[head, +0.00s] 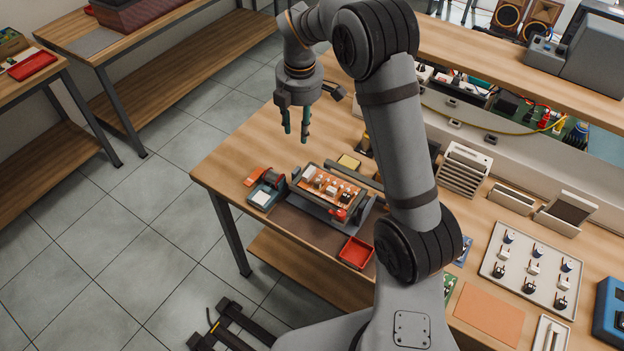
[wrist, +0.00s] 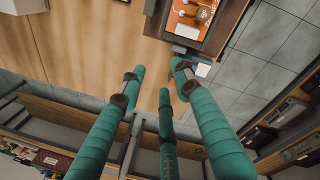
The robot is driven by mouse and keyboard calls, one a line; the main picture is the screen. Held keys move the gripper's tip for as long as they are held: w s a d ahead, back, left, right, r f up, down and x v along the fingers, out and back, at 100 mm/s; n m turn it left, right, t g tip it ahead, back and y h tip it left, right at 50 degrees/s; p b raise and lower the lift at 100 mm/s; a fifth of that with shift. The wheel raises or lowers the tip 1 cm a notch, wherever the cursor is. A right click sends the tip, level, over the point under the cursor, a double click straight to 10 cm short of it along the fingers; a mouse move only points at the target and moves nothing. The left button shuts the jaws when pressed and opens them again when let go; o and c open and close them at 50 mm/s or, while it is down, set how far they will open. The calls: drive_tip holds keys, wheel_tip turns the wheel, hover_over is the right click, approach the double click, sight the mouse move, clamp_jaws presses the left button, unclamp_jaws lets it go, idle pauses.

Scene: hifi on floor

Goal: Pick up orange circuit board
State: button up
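The orange circuit board (head: 327,187) lies in a dark holder (head: 312,208) near the left end of the wooden workbench, with several white parts on it. Part of it also shows at the top of the wrist view (wrist: 192,20). My gripper (head: 294,139) hangs above the bench, behind and a little left of the board, fingers pointing down. In the wrist view its teal fingers (wrist: 160,88) are spread apart with nothing between them. It is not touching the board.
A red tray (head: 356,252) sits in front of the holder. A small blue device (head: 264,194) stands at its left and a yellow pad (head: 349,162) behind it. A white tray of small parts (head: 530,268) is at right. The bench's back left is clear.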

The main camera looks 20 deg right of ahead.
drive_tip(key=s+n+g, duration=0.2)
drive_tip(key=s+n, duration=0.3)
drive_tip(key=n, duration=0.2)
hover_over(307, 171)
wheel_tip(307, 171, down, 5)
drive_tip(key=shift+w+r, duration=0.15)
wheel_tip(307, 171, down, 5)
drive_tip(key=shift+r+p, duration=0.1)
drive_tip(key=shift+p, duration=0.75)
drive_tip(key=shift+f, duration=0.55)
drive_tip(key=c, duration=0.3)
drive_tip(key=c, duration=0.4)
drive_tip(key=shift+c, duration=0.5)
